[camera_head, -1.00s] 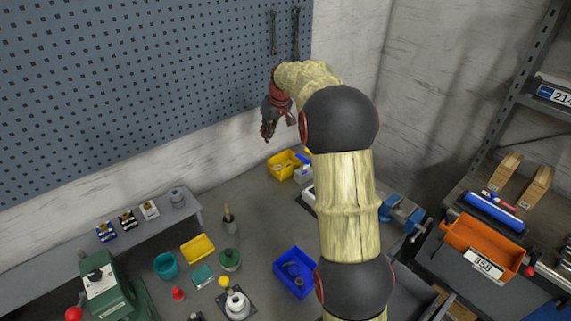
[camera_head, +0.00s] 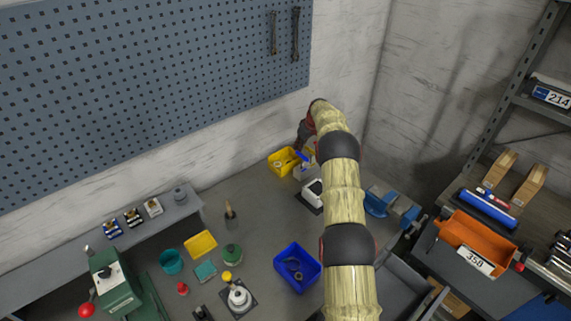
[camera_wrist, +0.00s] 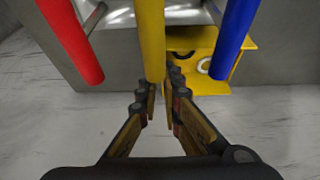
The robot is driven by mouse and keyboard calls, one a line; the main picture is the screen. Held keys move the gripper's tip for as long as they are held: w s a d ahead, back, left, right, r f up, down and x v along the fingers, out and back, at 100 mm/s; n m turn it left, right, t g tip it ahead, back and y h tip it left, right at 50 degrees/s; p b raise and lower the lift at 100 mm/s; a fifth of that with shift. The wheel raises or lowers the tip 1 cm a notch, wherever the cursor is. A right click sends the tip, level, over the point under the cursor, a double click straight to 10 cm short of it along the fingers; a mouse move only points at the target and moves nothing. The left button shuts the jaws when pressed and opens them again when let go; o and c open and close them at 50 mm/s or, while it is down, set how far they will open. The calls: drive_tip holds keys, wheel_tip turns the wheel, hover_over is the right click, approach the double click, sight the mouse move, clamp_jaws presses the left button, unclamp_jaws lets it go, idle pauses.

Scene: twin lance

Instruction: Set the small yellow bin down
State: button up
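The small yellow bin (camera_head: 274,166) sits on the bench near the back wall with small parts inside. My gripper (camera_head: 299,148) is low over its back right side. In the wrist view the bin (camera_wrist: 238,78) lies just past the fingertips, slightly right, with a ring-shaped part in it. Whether a finger touches the bin wall cannot be told. Red (camera_wrist: 72,40), yellow (camera_wrist: 152,35) and blue (camera_wrist: 231,38) rods cross in front of the wrist view.
A blue bin (camera_head: 278,263) holding parts, a yellow tray (camera_head: 200,244), a teal cup (camera_head: 171,262) and a brush (camera_head: 230,212) stand on the bench. A blue vise (camera_head: 388,206) is right of my arm. Bare bench lies left of the yellow bin.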

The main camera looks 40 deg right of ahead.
sight(285, 161)
drive_tip(key=shift+b+x, duration=0.3)
drive_tip(key=shift+x, duration=2.85)
drive_tip(key=shift+w+a+r, duration=0.1)
drive_tip(key=shift+w+a, duration=0.05)
clamp_jaws()
drive_tip(key=shift+r, duration=0.1)
